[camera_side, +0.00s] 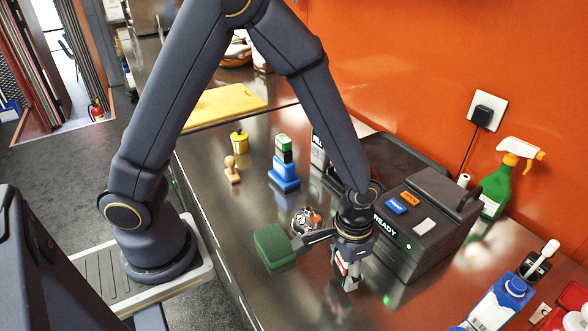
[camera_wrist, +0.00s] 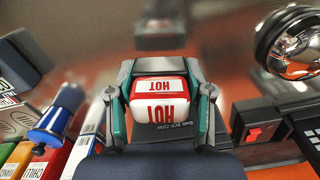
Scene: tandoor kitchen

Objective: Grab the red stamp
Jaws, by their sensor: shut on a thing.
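The red stamp (camera_wrist: 160,88) is a red and white block marked HOT. In the wrist view it sits between the two fingers of my gripper (camera_wrist: 161,118), which is shut on it. In the side view my gripper (camera_side: 348,274) points down beside the dark machine, and only a small red and white part of the stamp (camera_side: 341,264) shows between the fingers. I cannot tell whether the stamp's underside touches the steel counter.
A dark machine (camera_side: 432,228) marked READY stands close right of my gripper. A green block (camera_side: 275,247) and a shiny round object (camera_side: 306,220) are on its left. A blue-based stamp (camera_side: 284,182) and a wooden stamp (camera_side: 232,170) stand farther back. Bottles crowd the right.

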